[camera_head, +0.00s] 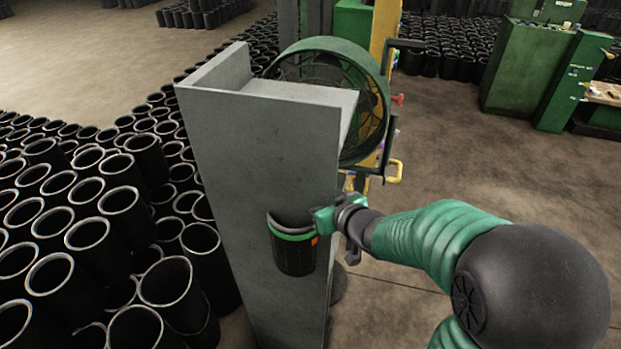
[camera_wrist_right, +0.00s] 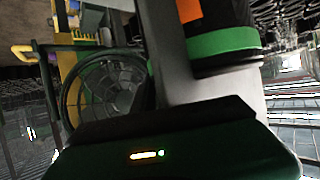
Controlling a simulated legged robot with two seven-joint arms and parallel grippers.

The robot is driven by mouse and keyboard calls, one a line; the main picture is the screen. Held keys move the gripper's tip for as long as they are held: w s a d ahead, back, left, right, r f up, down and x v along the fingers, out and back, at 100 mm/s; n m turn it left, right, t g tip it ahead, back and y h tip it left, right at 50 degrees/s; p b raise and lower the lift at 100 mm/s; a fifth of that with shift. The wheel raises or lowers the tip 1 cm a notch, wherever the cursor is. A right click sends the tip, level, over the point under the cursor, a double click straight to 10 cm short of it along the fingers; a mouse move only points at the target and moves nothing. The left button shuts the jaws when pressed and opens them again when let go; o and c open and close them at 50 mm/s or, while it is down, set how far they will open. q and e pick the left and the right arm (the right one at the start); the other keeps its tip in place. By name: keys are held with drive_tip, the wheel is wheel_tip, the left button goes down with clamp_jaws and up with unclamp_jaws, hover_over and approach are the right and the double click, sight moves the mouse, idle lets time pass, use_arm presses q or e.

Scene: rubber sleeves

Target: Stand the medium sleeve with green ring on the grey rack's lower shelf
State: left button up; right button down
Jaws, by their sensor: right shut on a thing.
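The medium black sleeve (camera_head: 294,257) has a green ring near its top and an orange patch on its right side. It hangs upright in front of the broad near panel of the grey rack (camera_head: 245,150). My right gripper (camera_head: 322,221) is shut on the sleeve's upper right rim. Whether the sleeve touches the panel cannot be told. The rack's lower shelf is hidden behind the panel. My left gripper is not in view.
Many black sleeves (camera_head: 125,205) with pale rims crowd the floor left of the rack. A green caged fan (camera_head: 372,90) stands just behind it, with a yellow post (camera_head: 384,30). Green machines (camera_head: 530,70) stand at the back right. The brown floor (camera_head: 450,130) on the right is mostly clear.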

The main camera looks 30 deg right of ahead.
drive_tip(key=w+d+f, duration=0.4)
drive_tip(key=w+d, duration=0.1)
drive_tip(key=w, duration=0.4)
drive_tip(key=shift+w+d+f, duration=0.2)
drive_tip(key=shift+w, duration=0.2)
drive_tip(key=c, duration=1.3)
unclamp_jaws()
drive_tip(key=shift+f, duration=0.1)
drive_tip(key=shift+c, duration=0.2)
